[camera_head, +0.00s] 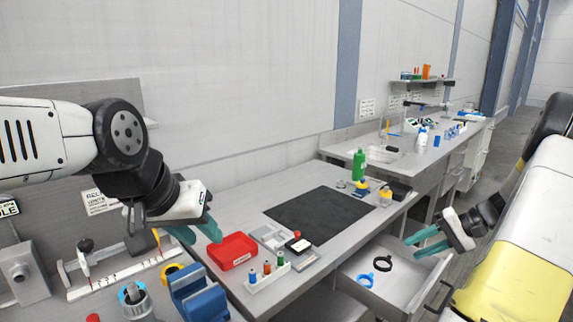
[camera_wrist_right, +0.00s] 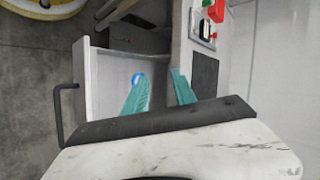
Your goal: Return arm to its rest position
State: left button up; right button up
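My left gripper (camera_head: 205,236) is in the head view, above the bench by the left end of a red tray. Its two teal fingers are apart, with nothing seen between them. My right gripper (camera_head: 413,247) hangs over the open drawer (camera_head: 368,298) at the front of the bench. In the right wrist view its teal fingers (camera_wrist_right: 158,77) are spread and empty. A blue ring (camera_head: 364,280) and a black ring (camera_head: 382,263) lie in the drawer. The blue ring also shows in the right wrist view (camera_wrist_right: 137,78), partly behind a finger.
The red tray (camera_head: 232,252), a white rack (camera_head: 268,277) with small bottles, and a black mat (camera_head: 305,214) are on the bench. A blue vise (camera_head: 195,295) stands at front left. A green bottle (camera_head: 358,165) stands at the back. The drawer juts out with its handle (camera_head: 438,295).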

jog(key=s+a+r+n+g+h, duration=0.1)
jog(key=s+a+r+n+h, duration=0.3)
jog(key=a+r, duration=0.95)
jog(key=s+a+r+t+h, duration=0.1)
jog(key=s+a+r+t, duration=0.1)
jog(key=s+a, duration=0.3)
jog(key=s+a+r+n+t+h, duration=0.1)
jog(key=s+a, duration=0.4)
jog(key=s, duration=0.5)
notch_tip(320, 180, up, 3)
jog(key=shift+s+f+t+h, duration=0.2)
jog(key=shift+t+h, duration=0.2)
jog(key=shift+h, duration=0.2)
